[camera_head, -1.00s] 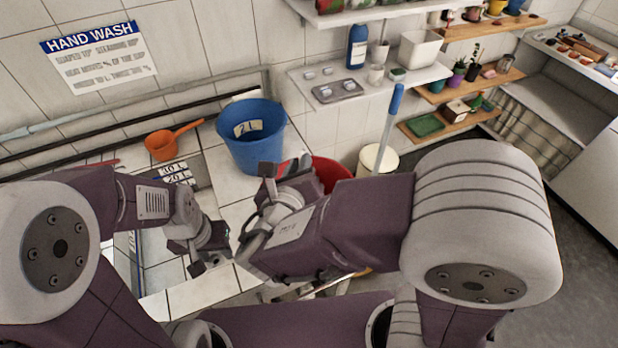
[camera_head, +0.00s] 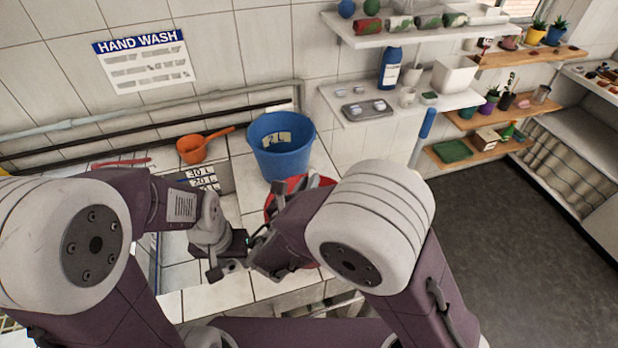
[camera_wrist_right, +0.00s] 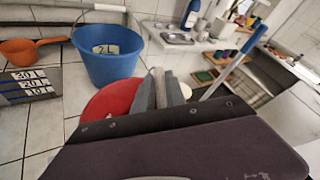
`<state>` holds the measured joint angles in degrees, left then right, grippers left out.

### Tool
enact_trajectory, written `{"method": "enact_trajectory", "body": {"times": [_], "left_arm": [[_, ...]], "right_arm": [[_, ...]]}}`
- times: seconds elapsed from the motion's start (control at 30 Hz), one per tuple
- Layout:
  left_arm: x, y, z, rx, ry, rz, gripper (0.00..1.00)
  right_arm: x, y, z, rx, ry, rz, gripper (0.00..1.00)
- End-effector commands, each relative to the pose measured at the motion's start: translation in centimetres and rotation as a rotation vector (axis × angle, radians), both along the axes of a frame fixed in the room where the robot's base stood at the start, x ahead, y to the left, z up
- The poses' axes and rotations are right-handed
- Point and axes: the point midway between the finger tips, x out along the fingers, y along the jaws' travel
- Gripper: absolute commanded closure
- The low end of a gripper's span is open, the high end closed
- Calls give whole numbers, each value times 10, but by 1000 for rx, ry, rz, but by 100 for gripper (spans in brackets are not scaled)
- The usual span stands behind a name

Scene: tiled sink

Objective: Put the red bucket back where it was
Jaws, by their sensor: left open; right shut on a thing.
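The red bucket (camera_head: 279,191) is below and in front of the blue bucket (camera_head: 281,146) in the head view, mostly covered by my right arm. Its red side also shows in the right wrist view (camera_wrist_right: 106,104). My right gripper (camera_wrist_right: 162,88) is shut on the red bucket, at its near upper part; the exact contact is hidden. I cannot tell whether the bucket's base touches the tiled counter (camera_head: 219,292). My left gripper (camera_head: 226,270) is open and empty, low over the counter and sink edge, left of the red bucket.
An orange dipper (camera_head: 192,149) lies left of the blue bucket, beside the sink with its volume labels (camera_head: 200,176). A blue-handled pole (camera_head: 427,124) stands right of my right arm. Shelves with a bottle (camera_head: 390,68) and pots line the wall. Floor is open at right.

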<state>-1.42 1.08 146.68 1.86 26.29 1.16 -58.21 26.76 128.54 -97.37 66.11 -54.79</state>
Motion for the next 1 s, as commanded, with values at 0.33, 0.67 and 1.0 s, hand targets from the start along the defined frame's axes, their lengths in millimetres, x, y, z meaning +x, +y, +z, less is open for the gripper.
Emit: {"method": "enact_trajectory", "body": {"times": [0.33, 0.67, 1.0], "left_arm": [[0, 0, -2, 0, 0, 0, 59], [0, 0, -2, 0, 0, 0, 59], [0, 0, -3, 0, 0, 0, 59]], "right_arm": [[-4, -4, -12, -6, 28, -6, 62], [-4, -2, -8, -4, 23, -3, 62], [-51, 13, 10, 0, 19, 3, 62]]}}
